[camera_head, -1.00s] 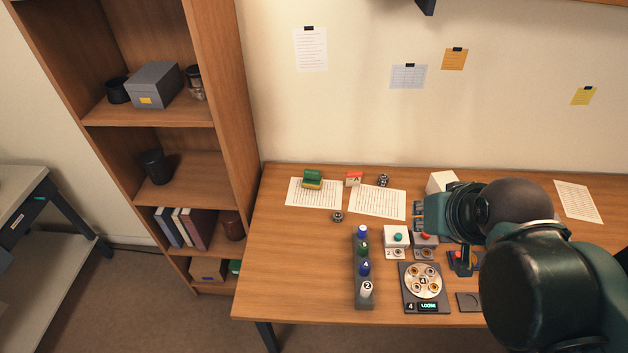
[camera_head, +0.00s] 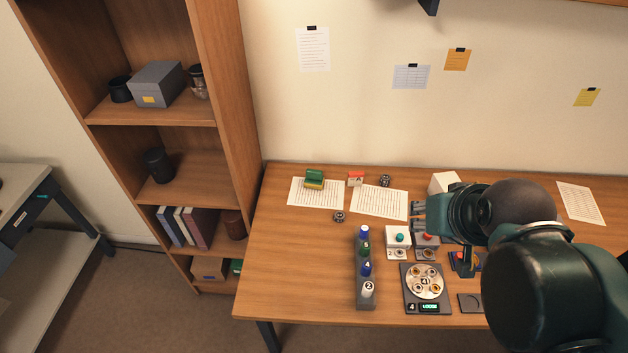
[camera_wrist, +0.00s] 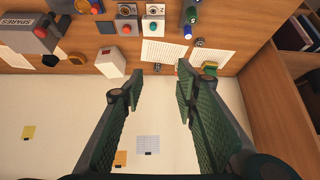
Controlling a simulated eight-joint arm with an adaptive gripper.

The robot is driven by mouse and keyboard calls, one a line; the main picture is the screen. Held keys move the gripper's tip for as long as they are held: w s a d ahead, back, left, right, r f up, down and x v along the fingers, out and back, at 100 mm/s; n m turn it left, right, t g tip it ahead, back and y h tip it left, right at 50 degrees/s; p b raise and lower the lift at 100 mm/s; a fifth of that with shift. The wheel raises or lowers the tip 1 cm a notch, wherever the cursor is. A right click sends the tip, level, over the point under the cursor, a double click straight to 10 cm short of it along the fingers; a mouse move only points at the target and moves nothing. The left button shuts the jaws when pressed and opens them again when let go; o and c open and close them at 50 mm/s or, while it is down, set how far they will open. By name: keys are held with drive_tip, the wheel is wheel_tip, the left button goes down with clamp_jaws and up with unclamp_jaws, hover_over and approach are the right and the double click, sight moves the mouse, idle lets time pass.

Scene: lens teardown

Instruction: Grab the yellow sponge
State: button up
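The sponge (camera_head: 314,184) has a yellow lower part and a green top. It lies on a printed sheet at the back left of the desk. In the wrist view the sponge (camera_wrist: 209,69) shows at the upper right, just right of the right-hand finger. My gripper (camera_head: 418,217) is over the desk, well to the right of the sponge in the head view. In the wrist view my gripper (camera_wrist: 160,74) is open, with nothing between its fingers.
A red and white block (camera_head: 355,179) and small metal parts (camera_head: 384,181) lie right of the sponge. A rack of bottles (camera_head: 365,290), button boxes (camera_head: 397,238) and a round turntable (camera_head: 425,281) stand nearer the front. A tall bookshelf (camera_head: 229,100) rises at left.

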drive_tip(key=shift+w+r, duration=0.1)
drive_tip(key=n+g+p, duration=0.1)
drive_tip(key=n+g, duration=0.6)
drive_tip(key=n, duration=0.9)
hover_over(315, 171)
wheel_tip(315, 171, down, 21)
drive_tip(key=shift+d+f, duration=0.1)
drive_tip(key=shift+d, duration=0.05)
drive_tip(key=shift+w+a+f, duration=0.15)
drive_tip(key=shift+a+f, duration=0.05)
drive_tip(key=shift+f, duration=0.1)
